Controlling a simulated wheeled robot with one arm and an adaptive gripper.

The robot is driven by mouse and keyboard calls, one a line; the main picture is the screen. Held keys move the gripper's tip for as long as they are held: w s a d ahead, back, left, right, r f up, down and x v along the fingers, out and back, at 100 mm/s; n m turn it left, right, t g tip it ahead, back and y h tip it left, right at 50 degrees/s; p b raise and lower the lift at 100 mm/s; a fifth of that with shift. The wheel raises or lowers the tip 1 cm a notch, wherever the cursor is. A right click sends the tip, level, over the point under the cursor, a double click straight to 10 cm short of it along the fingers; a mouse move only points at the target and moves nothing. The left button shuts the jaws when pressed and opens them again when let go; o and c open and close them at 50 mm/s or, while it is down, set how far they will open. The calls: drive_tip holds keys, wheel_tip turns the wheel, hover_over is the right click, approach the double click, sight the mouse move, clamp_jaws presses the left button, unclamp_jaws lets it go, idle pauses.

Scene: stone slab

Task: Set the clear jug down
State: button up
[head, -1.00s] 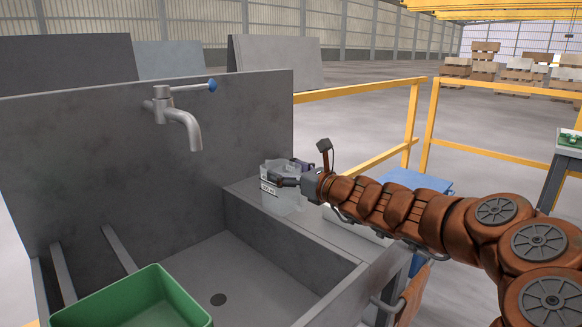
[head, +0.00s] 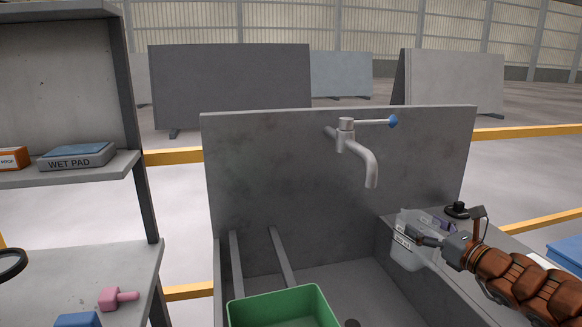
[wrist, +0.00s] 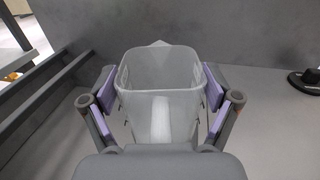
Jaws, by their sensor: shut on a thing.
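The clear jug (head: 408,258) is a whitish see-through vessel with a dark-lettered label, at the right side of the stone sink (head: 340,215). My gripper (head: 428,240) is shut on it. In the wrist view the jug (wrist: 160,112) stands upright between the purple-padded fingers of my gripper (wrist: 160,98), its open top and spout facing up. In the head view the jug overlaps the inner edge of the right ledge (head: 478,240). Its underside is hidden in the wrist view, and I cannot tell whether it touches anything below.
A tap (head: 360,150) with a blue-tipped lever juts from the back wall. A green tub (head: 283,308) is in the sink's front left. A small black object (head: 457,209) sits on the ledge behind my gripper. A shelf unit (head: 140,190) with a wet pad box (head: 78,157) stands left.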

sight(402, 234)
drive_tip(key=w+a+f+n+y+p, duration=0.1)
drive_tip(key=a+p, duration=0.1)
drive_tip(key=w+a+f+n+g+y+p, duration=0.1)
drive_tip(key=a+p, duration=0.1)
drive_tip(key=a+g+y+p, duration=0.1)
drive_tip(key=a+p, duration=0.1)
drive_tip(key=shift+w+a+f+n+y+p, duration=0.1)
drive_tip(key=shift+w+f+n+y+p, duration=0.2)
drive_tip(key=shift+w+f+n+y, duration=0.1)
drive_tip(key=s+a+f+n+g+y+p, duration=0.1)
drive_tip(key=a+f+n+g+y+p, duration=0.2)
drive_tip(key=a+p, duration=0.3)
drive_tip(key=shift+a+f+g, duration=0.35)
drive_tip(key=shift+a+g, duration=0.15)
drive_tip(key=shift+a, duration=0.55)
drive_tip(key=shift+r, duration=0.1)
